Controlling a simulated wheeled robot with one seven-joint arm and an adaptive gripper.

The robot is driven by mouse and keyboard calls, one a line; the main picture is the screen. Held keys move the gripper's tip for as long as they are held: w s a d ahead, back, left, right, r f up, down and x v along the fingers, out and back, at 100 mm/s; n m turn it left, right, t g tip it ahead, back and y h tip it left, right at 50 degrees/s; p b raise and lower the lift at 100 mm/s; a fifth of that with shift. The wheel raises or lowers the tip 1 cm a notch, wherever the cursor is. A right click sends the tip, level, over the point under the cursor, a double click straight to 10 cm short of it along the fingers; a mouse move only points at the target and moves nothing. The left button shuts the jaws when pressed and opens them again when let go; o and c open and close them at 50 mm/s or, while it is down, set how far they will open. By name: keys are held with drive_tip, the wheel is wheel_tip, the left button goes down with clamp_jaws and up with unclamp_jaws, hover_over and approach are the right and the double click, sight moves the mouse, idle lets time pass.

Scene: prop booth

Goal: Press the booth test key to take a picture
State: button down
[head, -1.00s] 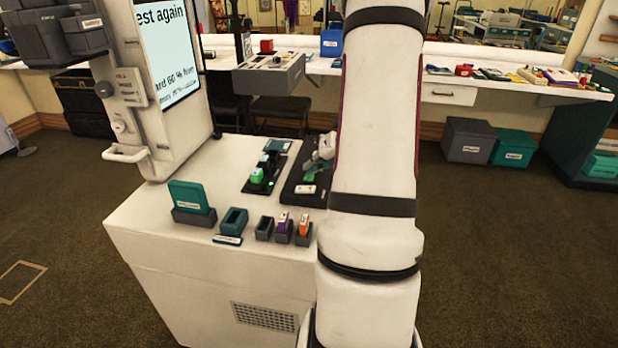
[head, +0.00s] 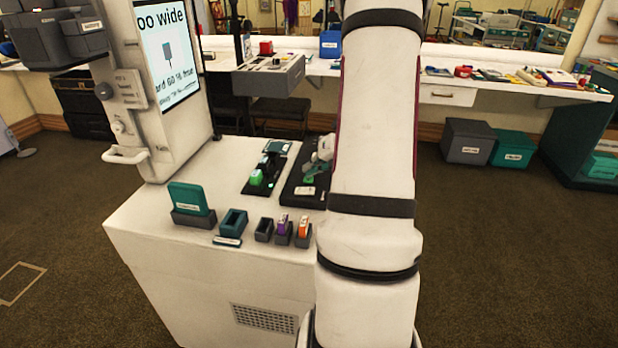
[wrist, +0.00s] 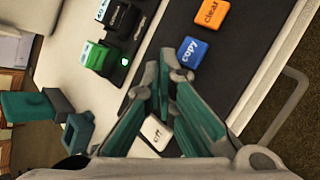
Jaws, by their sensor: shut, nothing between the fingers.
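In the head view, the booth screen (head: 168,55) shows large text ending "oo wide" above a small picture. A key strip (head: 250,190) on the white counter has a bright green block key (head: 257,178); that key also shows in the wrist view (wrist: 95,56), beside a small lit green light (wrist: 125,61). On the dark pad are a blue "copy" key (wrist: 190,52), an orange "clear" key (wrist: 211,14) and a white key (wrist: 156,133), its label partly hidden. I cannot tell which is the test key. My gripper (wrist: 160,72) is shut and empty over the pad, beside the "copy" key.
A teal block in a grey holder (head: 190,217), a teal open box (head: 233,222) and several small holders stand along the counter's front. The booth column (head: 150,120) with a white handle (head: 125,155) rises at left.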

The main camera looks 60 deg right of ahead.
drive_tip(key=shift+r+p, duration=0.35)
drive_tip(key=shift+r, duration=0.2)
drive_tip(key=shift+r, duration=0.1)
wheel_tip(320, 180, up, 5)
drive_tip(key=p, duration=0.4)
drive_tip(key=shift+p, duration=0.35)
idle(0.4)
